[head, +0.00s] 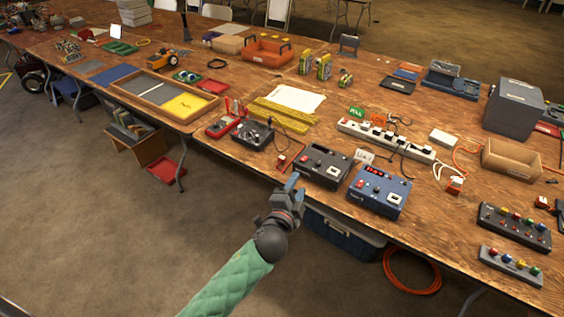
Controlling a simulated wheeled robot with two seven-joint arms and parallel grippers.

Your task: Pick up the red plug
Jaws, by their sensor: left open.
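My left gripper (293,184) is open and empty in the head view. It is in front of the table's near edge, just left of the black control box (322,166). Several small red things lie on the table, and I cannot tell for sure which is the red plug. A red and white piece (455,185) with a cable lies right of the blue control box (380,191). A small red piece (282,161) lies left of the black box, close beyond my gripper. Another red piece (542,202) is at the far right. My right gripper is not in view.
A white power strip (386,141) with plugs and cables lies behind the boxes. A cardboard tray (511,160) and button panels (513,228) are to the right. A lidded bin (345,234) and an orange cable coil (412,271) are below the table edge.

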